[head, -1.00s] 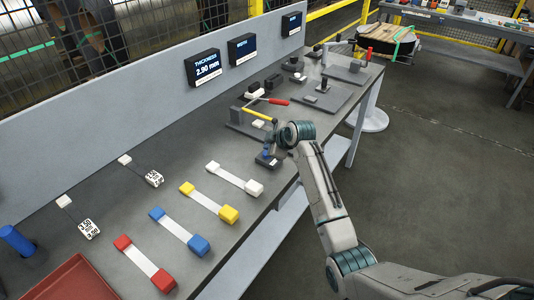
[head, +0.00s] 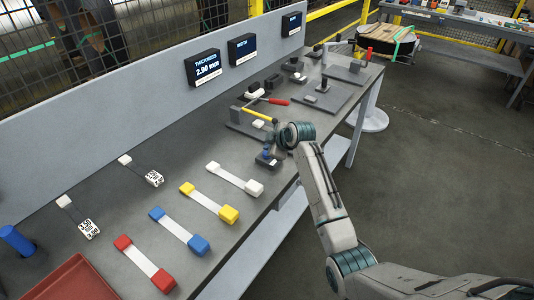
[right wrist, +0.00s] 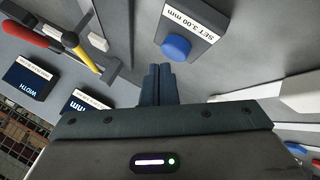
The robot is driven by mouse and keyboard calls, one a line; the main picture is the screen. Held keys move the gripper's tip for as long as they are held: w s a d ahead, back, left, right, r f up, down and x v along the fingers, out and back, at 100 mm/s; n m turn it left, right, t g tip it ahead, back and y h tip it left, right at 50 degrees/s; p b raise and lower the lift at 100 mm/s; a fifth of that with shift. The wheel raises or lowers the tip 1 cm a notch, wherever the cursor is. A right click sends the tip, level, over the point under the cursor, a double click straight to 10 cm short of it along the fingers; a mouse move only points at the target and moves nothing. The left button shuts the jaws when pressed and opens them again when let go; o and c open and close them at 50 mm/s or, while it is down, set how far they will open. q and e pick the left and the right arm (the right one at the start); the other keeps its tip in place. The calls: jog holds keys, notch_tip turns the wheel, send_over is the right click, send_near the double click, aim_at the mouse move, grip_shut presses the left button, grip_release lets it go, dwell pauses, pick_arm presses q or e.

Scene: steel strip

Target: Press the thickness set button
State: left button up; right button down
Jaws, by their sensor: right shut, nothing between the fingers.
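The thickness set button is a round blue button (right wrist: 176,47) on a dark box whose label (right wrist: 196,21) reads "SET 3.00 mm". In the head view the blue button (head: 266,152) shows near the front edge of the bench, partly hidden by my right gripper (head: 273,149). In the right wrist view my right gripper (right wrist: 159,70) is shut and empty, its fingertips close beside the button in the picture; I cannot tell whether they touch it. The thickness display (head: 203,68) reads 2.90 mm. My left gripper is not in view.
A fixture with a red-handled lever (head: 274,101) stands just behind the button. Strips with white, yellow, blue and red (head: 164,280) end blocks lie left of it. A red tray (head: 72,280) is at lower left. A grey back panel (head: 130,95) carries the displays.

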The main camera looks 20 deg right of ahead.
jog(key=shift+f, duration=0.3)
jog(key=shift+f, duration=0.7)
dwell(0.7)
dwell(0.3)
jog(key=shift+r+p, duration=0.8)
jog(key=shift+r, duration=0.3)
notch_tip(320, 180, up, 5)
jog(key=p, duration=0.4)
jog(key=shift+s+f, duration=0.1)
dwell(0.3)
